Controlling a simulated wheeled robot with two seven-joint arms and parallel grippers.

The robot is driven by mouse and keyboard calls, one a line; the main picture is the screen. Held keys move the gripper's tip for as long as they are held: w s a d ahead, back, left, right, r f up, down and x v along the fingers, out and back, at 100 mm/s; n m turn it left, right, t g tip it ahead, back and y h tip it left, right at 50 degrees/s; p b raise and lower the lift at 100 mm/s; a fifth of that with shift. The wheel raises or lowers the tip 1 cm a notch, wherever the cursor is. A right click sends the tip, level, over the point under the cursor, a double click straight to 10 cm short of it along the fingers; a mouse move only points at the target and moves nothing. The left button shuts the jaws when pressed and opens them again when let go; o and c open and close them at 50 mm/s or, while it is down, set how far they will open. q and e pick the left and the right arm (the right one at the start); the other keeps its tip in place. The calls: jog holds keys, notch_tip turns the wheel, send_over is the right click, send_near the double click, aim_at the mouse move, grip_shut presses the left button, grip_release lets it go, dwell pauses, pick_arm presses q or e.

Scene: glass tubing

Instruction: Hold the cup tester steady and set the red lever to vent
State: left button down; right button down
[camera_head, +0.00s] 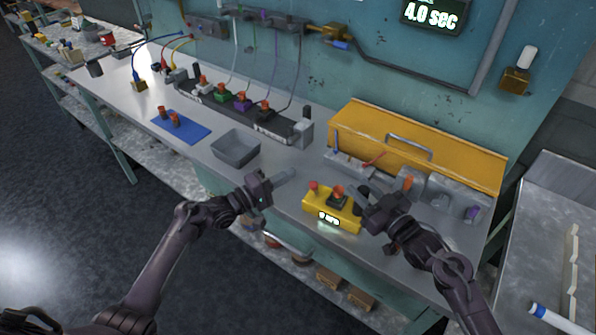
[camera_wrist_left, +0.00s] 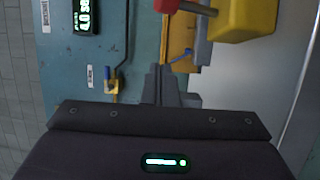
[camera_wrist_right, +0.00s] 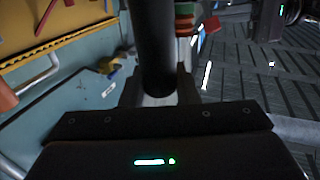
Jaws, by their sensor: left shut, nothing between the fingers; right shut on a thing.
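The yellow cup tester (camera_head: 326,212) stands near the bench's front edge, with a lit display on its front. Its red lever (camera_head: 314,187) sticks up at the left of its top; a black part with an orange-red top is beside it. In the left wrist view, the tester (camera_wrist_left: 245,18) and red lever knob (camera_wrist_left: 168,5) show at the top edge. My left gripper (camera_head: 288,177) is shut and empty, left of the tester. My right gripper (camera_head: 357,197) is at the tester's right side, shut on a dark cylinder (camera_wrist_right: 153,40). Whether that cylinder belongs to the tester is unclear.
A grey bin (camera_head: 236,148) and a blue mat (camera_head: 181,126) with orange-topped pieces lie to the left. A rack (camera_head: 222,105) with coloured connectors stands behind. Bench left of the tester is clear.

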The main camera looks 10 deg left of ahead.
pick_arm(q)
jog(key=v, duration=0.2)
jog(key=f+v, duration=0.1)
jog(key=v, duration=0.2)
jog(key=shift+s+a, duration=0.15)
jog(key=shift+s, duration=0.05)
pick_arm(e)
jog(key=c, duration=1)
grip_release()
jog(key=shift+c, duration=0.2)
jog(key=shift+s, duration=0.1)
